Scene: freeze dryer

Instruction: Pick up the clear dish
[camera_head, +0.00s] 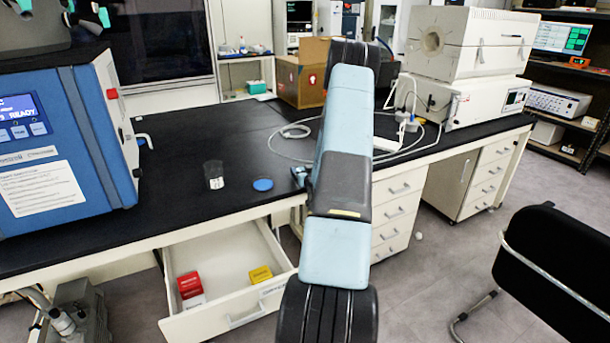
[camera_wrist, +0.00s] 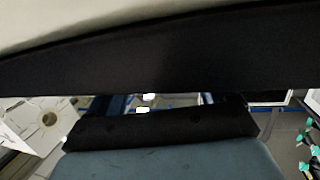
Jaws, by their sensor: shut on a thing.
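No flat clear dish can be made out for sure in either view. In the head view a clear, cup-like vessel (camera_head: 213,176) with a white label stands upright on the black bench (camera_head: 180,150). A round blue lid-like disc (camera_head: 263,184) lies to its right. My arm rises through the middle of the head view and hides part of the bench. My gripper is not recognisable in either view, and I cannot see its jaws. The wrist view holds a black band across the upper part and a blue-grey surface at the bottom, with no dish recognisable.
A blue machine (camera_head: 60,150) stands at the left. An open drawer (camera_head: 225,270) juts out below the bench, with red and yellow boxes inside. A cardboard box (camera_head: 300,82) and a white furnace (camera_head: 465,45) stand behind. A black chair (camera_head: 560,255) is at the right.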

